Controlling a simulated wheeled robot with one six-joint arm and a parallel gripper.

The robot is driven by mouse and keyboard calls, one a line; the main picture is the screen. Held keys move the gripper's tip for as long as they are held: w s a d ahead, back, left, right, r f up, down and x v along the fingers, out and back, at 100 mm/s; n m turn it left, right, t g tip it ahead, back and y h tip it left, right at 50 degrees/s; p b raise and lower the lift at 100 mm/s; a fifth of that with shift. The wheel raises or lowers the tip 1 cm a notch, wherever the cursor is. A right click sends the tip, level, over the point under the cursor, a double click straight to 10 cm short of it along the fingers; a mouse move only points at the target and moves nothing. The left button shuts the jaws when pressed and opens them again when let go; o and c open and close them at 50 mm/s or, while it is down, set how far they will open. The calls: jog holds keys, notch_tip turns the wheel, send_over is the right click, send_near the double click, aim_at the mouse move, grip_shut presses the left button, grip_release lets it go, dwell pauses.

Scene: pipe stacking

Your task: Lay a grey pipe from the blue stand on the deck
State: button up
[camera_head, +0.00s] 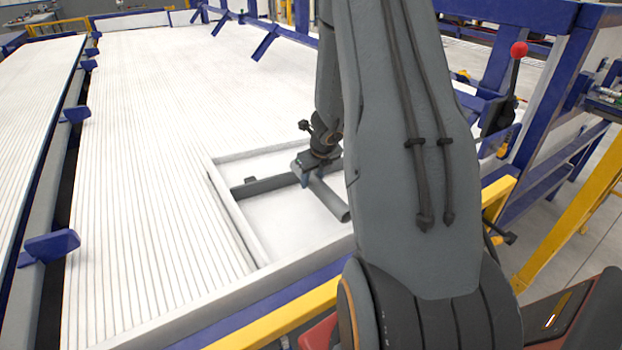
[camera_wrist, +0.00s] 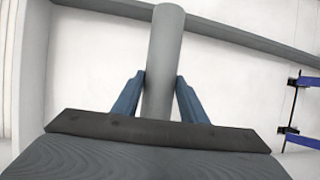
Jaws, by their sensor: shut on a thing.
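My gripper (camera_head: 308,176) is low over the framed white deck (camera_head: 292,217). In the wrist view its two blue fingers (camera_wrist: 160,77) are shut on a grey pipe (camera_wrist: 164,46), one on each side. The held pipe also shows in the head view (camera_head: 334,203), slanting down to the right from the gripper. Whether it touches the deck is unclear. Another grey pipe (camera_head: 268,185) lies on the deck, left of the gripper; a long grey bar (camera_wrist: 235,40) crosses beyond the held pipe in the wrist view. I cannot tell which blue structure is the stand.
A raised pale rim (camera_head: 236,215) borders the deck. A wide ribbed white surface (camera_head: 140,150) lies to the left, with blue brackets (camera_head: 52,245) along its far side. Blue framework (camera_head: 565,60) and a yellow rail (camera_head: 580,195) stand right. My arm hides part of the deck.

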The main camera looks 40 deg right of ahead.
aim_at(317, 183)
jog(key=shift+f+b, duration=4.1)
jog(key=shift+b, duration=0.85)
jog(key=o, duration=1.3)
jog(key=shift+c, duration=0.2)
jog(key=shift+r, duration=0.1)
jog(key=p+v, duration=0.4)
jog(key=v, duration=0.3)
jog(key=shift+s+r+p, duration=0.15)
jog(key=shift+r+p, duration=0.15)
jog(key=shift+a, duration=0.1)
